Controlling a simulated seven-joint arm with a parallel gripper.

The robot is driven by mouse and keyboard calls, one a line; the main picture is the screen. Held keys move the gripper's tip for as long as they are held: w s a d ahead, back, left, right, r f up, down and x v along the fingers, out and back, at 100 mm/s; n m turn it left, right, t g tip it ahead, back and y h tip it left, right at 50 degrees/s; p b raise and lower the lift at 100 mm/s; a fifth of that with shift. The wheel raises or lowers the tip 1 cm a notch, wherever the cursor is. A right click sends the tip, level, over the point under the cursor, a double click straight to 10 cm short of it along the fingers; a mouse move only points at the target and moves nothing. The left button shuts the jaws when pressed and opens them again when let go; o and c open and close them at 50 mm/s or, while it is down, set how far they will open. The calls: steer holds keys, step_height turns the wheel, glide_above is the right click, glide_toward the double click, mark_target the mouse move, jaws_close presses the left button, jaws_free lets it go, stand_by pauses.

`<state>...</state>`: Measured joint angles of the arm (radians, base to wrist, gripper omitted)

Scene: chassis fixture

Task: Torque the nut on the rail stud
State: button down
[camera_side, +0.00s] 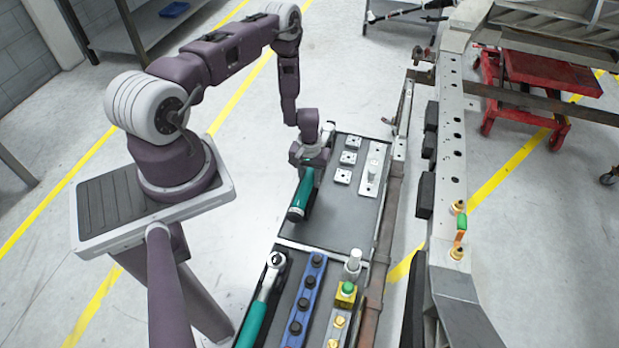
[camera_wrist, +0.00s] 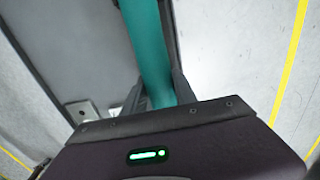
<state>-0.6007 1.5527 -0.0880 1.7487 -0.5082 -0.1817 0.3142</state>
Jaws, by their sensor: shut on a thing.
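My gripper (camera_side: 309,160) is shut on a teal-handled tool (camera_side: 301,196) at the left edge of the upper tray. In the wrist view the teal handle (camera_wrist: 150,50) runs between the two fingers (camera_wrist: 158,92); the gripper hides part of the tool, and its working end is not clear. On the pale chassis rail (camera_side: 452,150) at the right, two gold-coloured fittings (camera_side: 457,253) sit above and below a green-topped piece (camera_side: 461,222). I cannot tell which of these is the stud and nut. My gripper is well to the left of them.
The upper tray (camera_side: 347,215) holds small square plates (camera_side: 342,175) and a long plate with a cylinder (camera_side: 372,172). The lower tray holds a second teal-handled wrench (camera_side: 262,300), a blue knobbed bar (camera_side: 305,300) and a yellow block (camera_side: 345,295). A brown beam (camera_side: 378,270) runs between trays and rail.

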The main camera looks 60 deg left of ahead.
steer(key=shift+r, duration=0.1)
stand_by(0.4)
steer(key=shift+r, duration=3.45)
